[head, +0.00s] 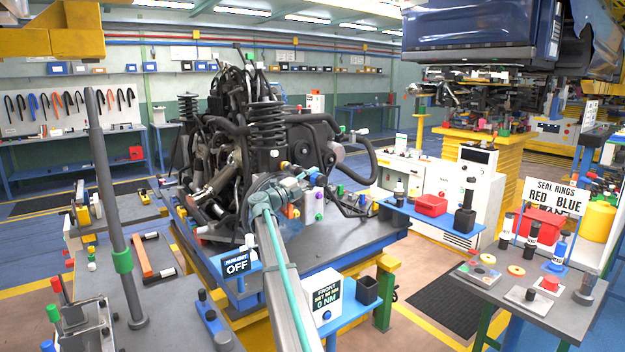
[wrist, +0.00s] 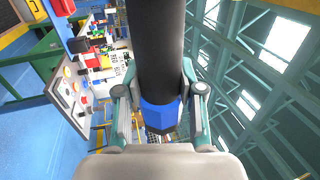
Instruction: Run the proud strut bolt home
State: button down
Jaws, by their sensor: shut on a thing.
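My gripper (head: 290,190) is in front of the dark engine and strut assembly (head: 235,140), below the right coil-spring strut (head: 267,122). In the wrist view my gripper (wrist: 160,98) has its two fingers closed on either side of a thick black cylindrical tool (wrist: 158,45) with a blue collar (wrist: 159,116). The tool extends out of the top of that view, and its far end is not seen. In the head view the arm and gripper hide most of the tool. I cannot make out the proud bolt. A display box (head: 322,296) reads FRONT and 0 NM.
A small sign (head: 237,264) reads OFF. A blue shelf (head: 440,222) with a red bin (head: 431,205) stands right of the engine. A grey table (head: 545,312) with seal rings is at the right. A grey post (head: 105,190) rises at the left. A blue body (head: 480,35) hangs overhead.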

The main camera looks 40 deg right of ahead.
aim_at(314, 182)
jog(key=shift+w+r, duration=0.15)
jog(key=shift+w, duration=0.45)
dwell(2.6)
jog(key=shift+s, duration=2.6)
